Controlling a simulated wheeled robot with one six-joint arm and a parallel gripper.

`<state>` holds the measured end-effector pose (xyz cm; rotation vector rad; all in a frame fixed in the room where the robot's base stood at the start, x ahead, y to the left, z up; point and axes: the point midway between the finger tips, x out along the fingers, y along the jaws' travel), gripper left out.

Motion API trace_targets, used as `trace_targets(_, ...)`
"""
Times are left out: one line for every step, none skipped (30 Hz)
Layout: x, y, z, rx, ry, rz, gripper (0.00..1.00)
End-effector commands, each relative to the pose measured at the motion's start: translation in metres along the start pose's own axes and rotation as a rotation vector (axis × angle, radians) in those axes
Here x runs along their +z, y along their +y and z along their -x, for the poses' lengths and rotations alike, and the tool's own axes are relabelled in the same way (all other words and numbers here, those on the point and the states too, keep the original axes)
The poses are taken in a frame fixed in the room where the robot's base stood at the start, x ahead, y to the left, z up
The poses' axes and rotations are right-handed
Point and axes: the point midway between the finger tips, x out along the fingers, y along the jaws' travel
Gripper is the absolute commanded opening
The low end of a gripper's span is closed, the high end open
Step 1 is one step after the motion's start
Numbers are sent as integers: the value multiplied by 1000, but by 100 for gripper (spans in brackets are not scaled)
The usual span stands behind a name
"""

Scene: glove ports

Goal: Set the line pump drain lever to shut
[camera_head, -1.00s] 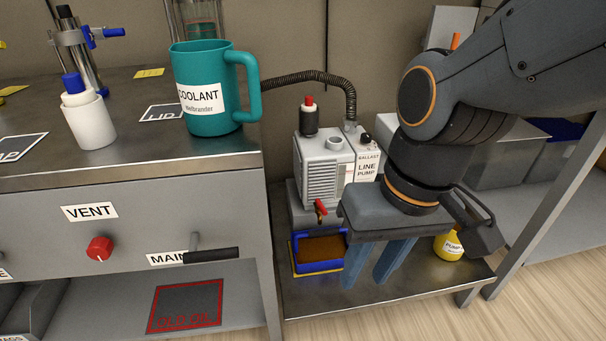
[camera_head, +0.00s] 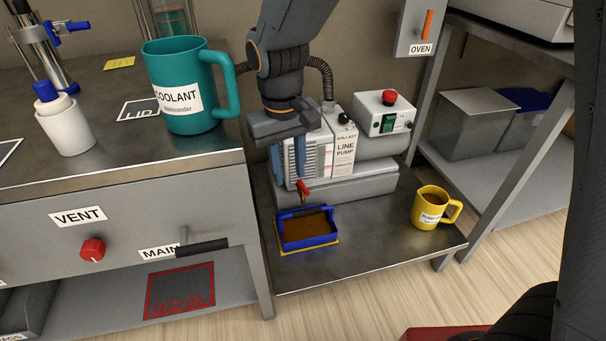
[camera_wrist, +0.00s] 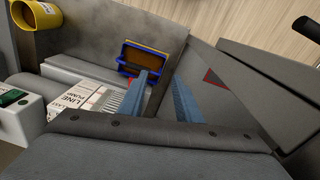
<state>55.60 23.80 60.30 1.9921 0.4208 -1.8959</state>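The line pump (camera_head: 335,155) is a white, labelled unit on the low shelf. Its drain lever (camera_head: 304,187) is small and red, low on the pump's front, above a blue tray (camera_head: 308,232) of brown liquid. Whether the lever is at open or shut is too small to tell. My gripper (camera_head: 289,180) points down just above and left of the lever. Its two blue fingers are apart with nothing seen between them. In the wrist view the fingers (camera_wrist: 165,80) are also spread, with the tray (camera_wrist: 150,60) beyond; the lever is mostly hidden by a finger.
The teal coolant mug (camera_head: 190,85) stands on the bench edge, close left of my arm. A yellow mug (camera_head: 430,208) stands on the shelf's right. A switch box (camera_head: 383,122) with a red button sits behind. The main handle (camera_head: 203,246) juts from the bench front.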

Motion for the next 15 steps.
trace_targets(-13, 6, -7, 14, -8, -3, 31)
trace_targets(-20, 9, -12, 22, -11, -5, 31)
trace_targets(-31, 14, -19, 34, -14, -6, 31)
trace_targets(-38, 18, -25, 43, -17, -8, 31)
trace_targets(-46, 22, -31, 52, -19, -8, 31)
trace_targets(-56, 28, -39, 64, -23, -10, 31)
trace_targets(-63, 32, -46, 73, -25, -10, 31)
trace_targets(-70, 36, -53, 82, -28, -11, 31)
trace_targets(-78, 42, -62, 93, -30, -12, 31)
trace_targets(-84, 46, -69, 100, -33, -13, 31)
trace_targets(-89, 49, -76, 108, -34, -12, 31)
trace_targets(-95, 53, -84, 116, -35, -12, 31)
trace_targets(-99, 56, -89, 121, -36, -12, 31)
trace_targets(-103, 59, -94, 126, -36, -13, 31)
trace_targets(-106, 62, -100, 131, -38, -14, 31)
